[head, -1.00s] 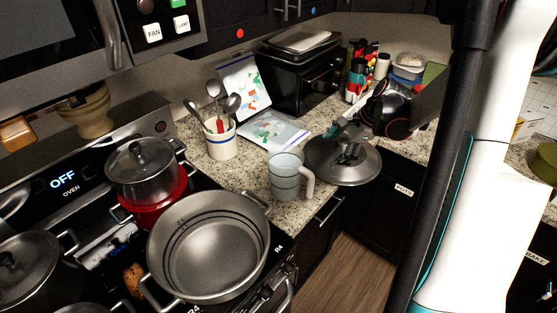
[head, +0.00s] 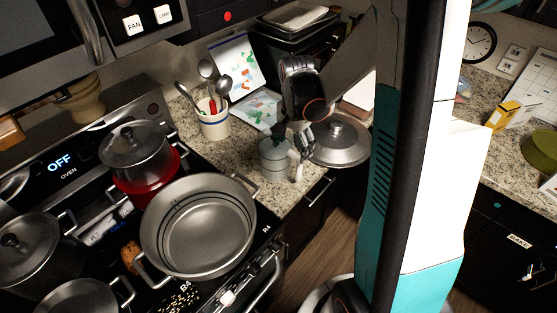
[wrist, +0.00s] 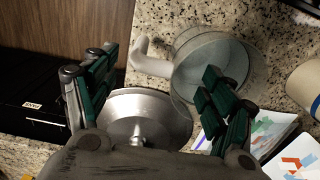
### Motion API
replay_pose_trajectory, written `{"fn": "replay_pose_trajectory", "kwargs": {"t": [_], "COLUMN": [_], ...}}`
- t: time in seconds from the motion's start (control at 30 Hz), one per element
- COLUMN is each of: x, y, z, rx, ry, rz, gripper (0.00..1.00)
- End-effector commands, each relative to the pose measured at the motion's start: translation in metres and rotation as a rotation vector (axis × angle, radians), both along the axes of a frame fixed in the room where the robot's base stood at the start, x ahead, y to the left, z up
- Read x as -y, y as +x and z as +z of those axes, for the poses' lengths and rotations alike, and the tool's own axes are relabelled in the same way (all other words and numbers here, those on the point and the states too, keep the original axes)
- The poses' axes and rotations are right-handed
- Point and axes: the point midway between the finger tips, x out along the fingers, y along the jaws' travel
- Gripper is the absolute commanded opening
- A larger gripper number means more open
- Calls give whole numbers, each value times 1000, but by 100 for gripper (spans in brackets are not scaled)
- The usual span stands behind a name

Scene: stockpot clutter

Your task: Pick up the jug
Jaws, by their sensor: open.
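The jug (head: 276,160) is a grey-green, translucent vessel with a pale handle (head: 296,166), upright on the granite counter by its front edge. My gripper (head: 296,140) is over the jug's handle side, close to its rim. In the wrist view the jug (wrist: 222,55) is top centre-right, its handle (wrist: 150,60) pointing left. My open gripper (wrist: 158,66) has one finger left of the handle and the other in front of the jug's body. The gripper is empty; whether a finger touches the jug I cannot tell. My arm hides part of the counter behind.
A large steel lid (head: 345,143) lies right of the jug, under my gripper in the wrist view. A utensil crock (head: 214,122) and printed sheets (head: 256,110) are behind-left. A big open pot (head: 198,228) stands on the stove at front left.

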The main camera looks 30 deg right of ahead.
Motion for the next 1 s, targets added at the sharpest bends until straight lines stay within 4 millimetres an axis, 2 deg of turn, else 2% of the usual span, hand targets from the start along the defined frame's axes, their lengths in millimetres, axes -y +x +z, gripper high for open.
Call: {"fn": "replay_pose_trajectory", "kwargs": {"t": [0.23,0.5,0.63,0.83,0.87,1.0], "x": [1,5,4,4,4,4], "y": [-1,-6,-7,-7,-7,-7], "z": [-17,-54,-61,-61,-61,-61], "rx": [0,1,1,1,1,1], "ry": [0,1,1,1,1,1], "rz": [-1,-1,-1,-1,-1,-1], "gripper": [77,77,77,77,74,43]}}
